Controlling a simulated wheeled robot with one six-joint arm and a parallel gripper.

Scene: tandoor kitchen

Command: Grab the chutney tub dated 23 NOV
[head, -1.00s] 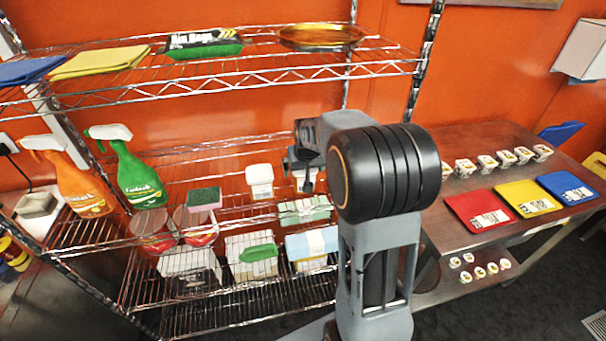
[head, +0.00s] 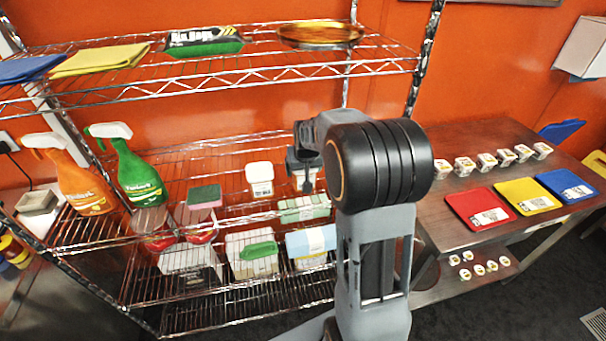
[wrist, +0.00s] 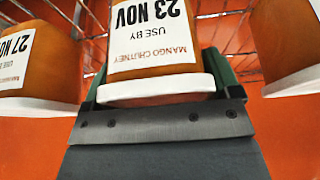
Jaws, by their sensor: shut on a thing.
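In the wrist view my gripper (wrist: 157,78) is shut on a mango chutney tub (wrist: 160,84). Its label reads USE BY 23 NOV and appears upside down, with the white lid at the bottom of the picture. The green fingers are on either side of the tub. A second tub (wrist: 52,70), labelled 27 NOV, is at the left. A third tub (wrist: 290,45) at the right shows no readable date. In the head view my gripper (head: 303,170) is at the middle rack shelf, mostly covering the held tub. A white-lidded tub (head: 260,180) stands just left of it.
The wire rack (head: 200,215) also holds a green spray bottle (head: 130,170), an orange spray bottle (head: 75,175), a sponge (head: 204,196) and several boxes. The upper shelf (head: 230,75) is above my gripper. A steel table (head: 455,215) stands at the right.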

